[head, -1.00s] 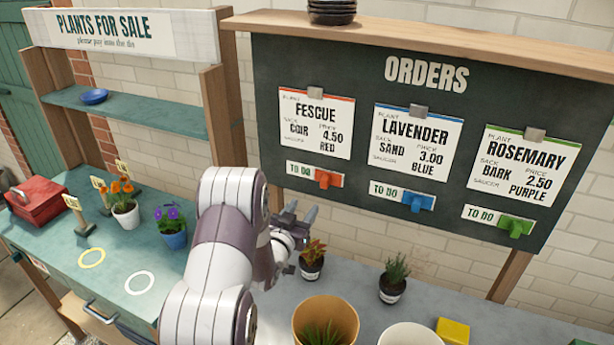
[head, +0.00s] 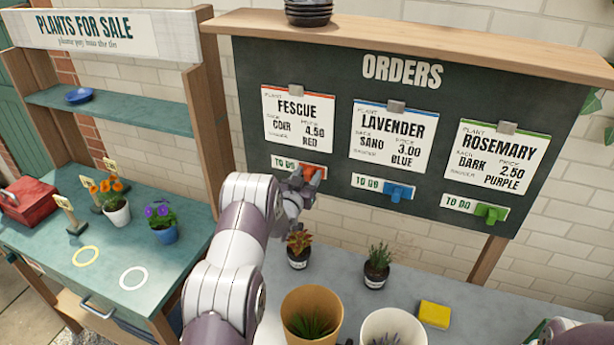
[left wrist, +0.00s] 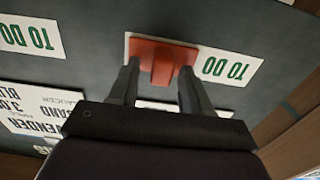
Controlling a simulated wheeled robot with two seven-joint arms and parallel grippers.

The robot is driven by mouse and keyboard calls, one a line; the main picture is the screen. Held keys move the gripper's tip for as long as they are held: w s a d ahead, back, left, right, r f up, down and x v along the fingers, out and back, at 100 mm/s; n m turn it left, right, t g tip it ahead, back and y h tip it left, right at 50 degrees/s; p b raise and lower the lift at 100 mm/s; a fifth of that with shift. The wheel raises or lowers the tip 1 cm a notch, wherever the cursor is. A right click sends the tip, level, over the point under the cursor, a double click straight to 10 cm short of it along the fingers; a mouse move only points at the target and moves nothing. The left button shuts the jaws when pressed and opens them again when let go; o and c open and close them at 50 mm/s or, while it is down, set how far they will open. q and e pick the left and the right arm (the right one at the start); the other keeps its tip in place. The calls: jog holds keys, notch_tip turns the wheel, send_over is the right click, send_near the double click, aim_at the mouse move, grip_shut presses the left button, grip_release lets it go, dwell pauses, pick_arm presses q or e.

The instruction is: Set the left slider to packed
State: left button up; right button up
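The left slider is an orange-red knob (head: 313,172) on a white strip under the Fescue card, at the strip's right end, with "TO DO" (head: 284,163) showing to its left. My left gripper (head: 303,180) is raised at this slider. In the left wrist view the knob (left wrist: 162,62) sits between the two open fingers (left wrist: 158,85), with a gap on each side. That view is turned over, so "TO DO" (left wrist: 228,68) reads upside down at the knob's right. My right gripper is not seen; only a bit of an arm shows at the lower right.
The blue slider (head: 398,192) and green slider (head: 491,214) sit farther right on the orders board (head: 335,75), both beside "TO DO". Below, potted plants, a tan pot (head: 312,312), a white pot (head: 394,330) and a yellow block (head: 434,314) stand on the grey bench.

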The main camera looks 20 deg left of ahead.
pick_arm(q)
grip_shut()
jog(key=shift+a+f+b, duration=0.1)
jog(key=shift+a+b, duration=0.25)
jog(key=shift+a, duration=0.05)
jog(key=a+b, duration=0.1)
jog(key=a, duration=0.1)
jog(key=a+b, duration=0.2)
jog(key=a, duration=0.1)
jog(key=a+b, duration=0.1)
jog(key=a, duration=0.2)
jog(key=shift+s+b, duration=0.3)
jog(key=shift+b, duration=0.05)
jog(key=shift+r, duration=0.35)
jog(key=shift+o, duration=0.7)
grip_release()
jog(key=shift+a+f, duration=0.15)
jog(key=shift+f, duration=0.05)
